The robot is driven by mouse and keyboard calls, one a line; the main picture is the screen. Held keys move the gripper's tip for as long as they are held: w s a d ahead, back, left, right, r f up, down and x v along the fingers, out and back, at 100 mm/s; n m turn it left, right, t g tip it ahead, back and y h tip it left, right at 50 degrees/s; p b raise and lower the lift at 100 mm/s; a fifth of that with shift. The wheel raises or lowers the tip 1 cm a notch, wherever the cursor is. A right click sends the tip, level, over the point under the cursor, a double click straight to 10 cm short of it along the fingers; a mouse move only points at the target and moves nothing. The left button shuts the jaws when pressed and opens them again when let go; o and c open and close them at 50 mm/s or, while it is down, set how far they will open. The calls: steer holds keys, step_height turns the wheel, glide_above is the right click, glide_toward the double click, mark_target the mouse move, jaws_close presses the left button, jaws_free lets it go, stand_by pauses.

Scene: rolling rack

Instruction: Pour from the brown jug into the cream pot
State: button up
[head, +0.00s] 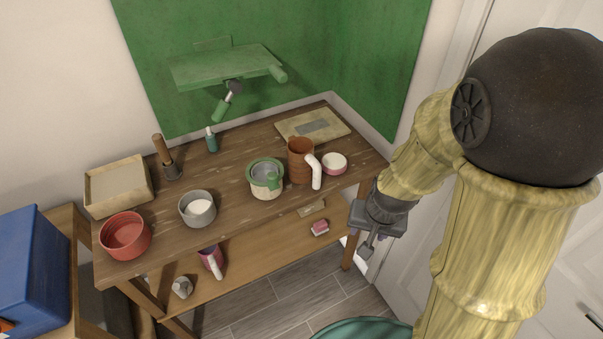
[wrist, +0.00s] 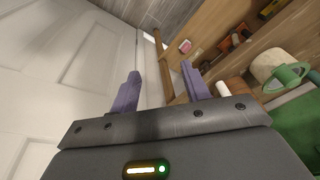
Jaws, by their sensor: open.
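The brown jug (head: 299,158) stands upright on the wooden table near its right end, with a white handle (head: 316,173) facing the front right. The cream pot (head: 264,186), with a green rim and green handle, stands just left of the jug with a small gap. The pot also shows at the right of the wrist view (wrist: 265,66). My gripper (head: 366,246) is in front of the table's right end, lower than the tabletop things and apart from the jug. In the wrist view its purple fingers (wrist: 163,88) are spread with nothing between them. The pot's contents are unclear.
A white and pink bowl (head: 334,165) sits right of the jug. A board (head: 338,124) lies behind. A grey pot (head: 190,217), red pot (head: 125,254) and tray (head: 133,205) stand left. A pink block (head: 320,227) lies on the lower shelf. A white door stands at right.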

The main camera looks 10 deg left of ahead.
steer(key=w+a+f+m+t+h+b, duration=0.1)
steer(key=w+a+f+b, duration=0.1)
steer(key=f, duration=0.4)
steer(key=w+a+f+m+h+b, duration=0.1)
steer(key=a+f+b, duration=0.15)
steer(key=f, duration=0.35)
steer(key=t+h+b, duration=0.3)
steer(key=t+b, duration=0.3)
steer(key=t, duration=0.8)
glide_toward(315, 181)
steer(key=v, duration=0.6)
steer(key=shift+a+r, duration=0.25)
steer(key=shift+r, duration=0.05)
steer(key=shift+w, duration=0.1)
steer(key=p+x, duration=0.1)
steer(key=x, duration=1.1)
steer(key=shift+d+f+p, duration=0.2)
steer(key=shift+d+p, duration=0.05)
steer(key=shift+p, duration=0.15)
